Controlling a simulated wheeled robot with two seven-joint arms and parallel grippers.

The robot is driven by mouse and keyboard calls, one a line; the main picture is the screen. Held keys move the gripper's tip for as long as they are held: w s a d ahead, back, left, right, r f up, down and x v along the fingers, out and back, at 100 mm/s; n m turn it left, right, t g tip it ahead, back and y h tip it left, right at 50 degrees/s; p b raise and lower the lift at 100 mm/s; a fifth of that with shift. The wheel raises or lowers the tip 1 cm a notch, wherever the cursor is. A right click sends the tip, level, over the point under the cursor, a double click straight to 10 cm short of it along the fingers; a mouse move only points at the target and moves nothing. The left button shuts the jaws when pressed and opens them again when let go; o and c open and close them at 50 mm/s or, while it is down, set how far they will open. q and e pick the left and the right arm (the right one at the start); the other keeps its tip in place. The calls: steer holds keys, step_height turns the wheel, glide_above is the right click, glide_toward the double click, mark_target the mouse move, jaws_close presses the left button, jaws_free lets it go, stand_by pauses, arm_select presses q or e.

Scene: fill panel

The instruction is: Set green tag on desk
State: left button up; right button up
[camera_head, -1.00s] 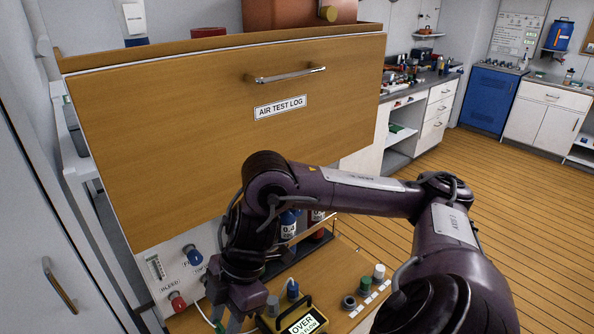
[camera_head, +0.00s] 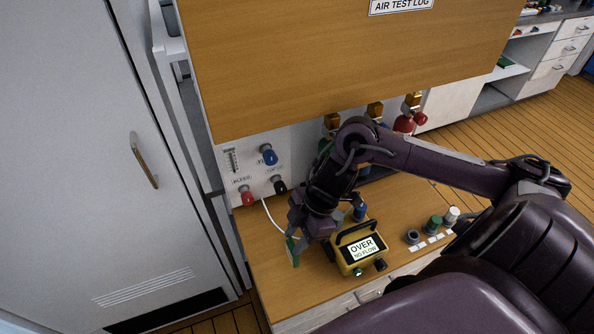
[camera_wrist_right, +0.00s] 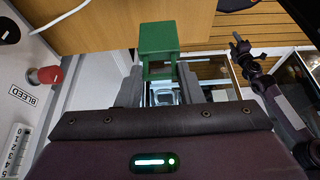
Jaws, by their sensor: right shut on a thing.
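My right gripper (camera_head: 295,232) is shut on the green tag (camera_head: 292,252), a small green block-like piece that points down from its fingers. In the right wrist view the tag (camera_wrist_right: 158,40) sits between the two grey fingers (camera_wrist_right: 160,78). The desk (camera_head: 300,291) is the wooden top below the panel. The tag shows over its left part, left of the yellow meter; I cannot tell whether it touches the wood. A dark purple arm part of mine (camera_wrist_right: 256,76) shows at the right of the wrist view, its jaws unclear.
The yellow meter (camera_head: 362,248), reading "OVER NO FLOW", stands on the desk close to the gripper. A green-topped knob (camera_head: 433,224) and others stand to its right. Red (camera_head: 247,197) and blue (camera_head: 269,156) panel knobs are behind. The desk's front left is clear.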

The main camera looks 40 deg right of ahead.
steer(key=shift+s+f, duration=0.1)
steer(key=shift+f, duration=0.55)
steer(key=shift+a+f, duration=0.1)
steer(key=shift+f, duration=0.2)
arm_select(q)
steer(key=shift+s+r, duration=0.1)
steer(key=shift+s, duration=0.1)
arm_select(e)
step_height(320, 180, down, 4)
steer(key=shift+f, duration=0.25)
steer(key=shift+f, duration=0.2)
steer(key=o, duration=1.2)
